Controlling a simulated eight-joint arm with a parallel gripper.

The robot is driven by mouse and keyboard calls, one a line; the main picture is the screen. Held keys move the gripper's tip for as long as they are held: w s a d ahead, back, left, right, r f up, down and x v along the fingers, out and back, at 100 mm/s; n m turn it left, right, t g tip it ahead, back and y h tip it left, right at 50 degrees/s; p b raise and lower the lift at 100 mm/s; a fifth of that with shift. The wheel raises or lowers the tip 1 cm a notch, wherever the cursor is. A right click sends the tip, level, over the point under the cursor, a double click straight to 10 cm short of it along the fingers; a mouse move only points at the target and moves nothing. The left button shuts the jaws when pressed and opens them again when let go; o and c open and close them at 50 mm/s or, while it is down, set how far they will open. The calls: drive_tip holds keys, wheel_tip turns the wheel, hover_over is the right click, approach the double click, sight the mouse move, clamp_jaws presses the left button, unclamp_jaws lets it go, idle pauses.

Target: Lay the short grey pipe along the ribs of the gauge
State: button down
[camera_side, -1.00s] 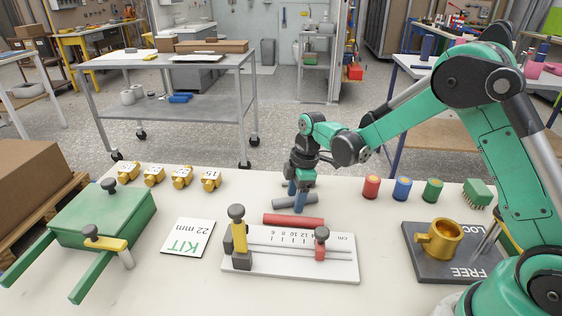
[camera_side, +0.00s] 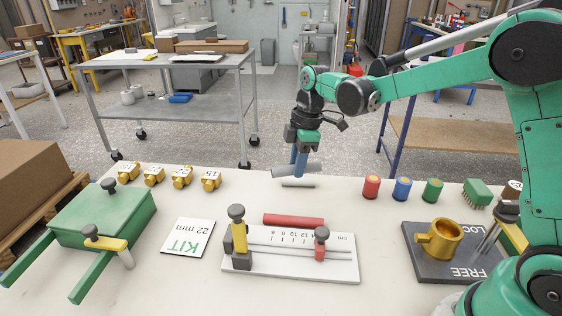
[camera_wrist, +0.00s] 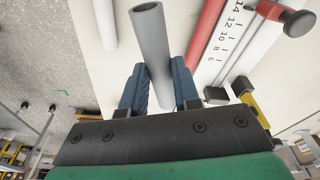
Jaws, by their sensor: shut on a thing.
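My gripper (camera_side: 299,163) is shut on a grey pipe (camera_side: 283,171), its blue fingers on either side of the pipe. The pipe is held level above the table, behind the gauge. In the wrist view the grey pipe (camera_wrist: 149,30) runs between the fingers, its open end pointing away. The gauge (camera_side: 276,271) is a white board with a cm scale and long ribs, a yellow clamp post (camera_side: 239,238) at its left and a red slider (camera_side: 321,243) at its right. No pipe lies on its ribs.
A paler pipe (camera_side: 298,183) lies on the table below the held one. A red pipe (camera_side: 293,219) lies along the gauge's back edge. A KIT 22 mm card (camera_side: 187,237) lies left. Coloured cylinders (camera_side: 402,189) and a brass cup on a dark plate (camera_side: 415,262) stand right.

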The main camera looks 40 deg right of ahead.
wheel_tip(320, 180, up, 11)
drive_tip(key=m, duration=0.4)
hover_over(268, 249)
wheel_tip(268, 249, down, 11)
drive_tip(key=shift+s+d, duration=0.1)
drive_tip(key=shift+s, duration=0.05)
drive_tip(key=shift+f, duration=3.5)
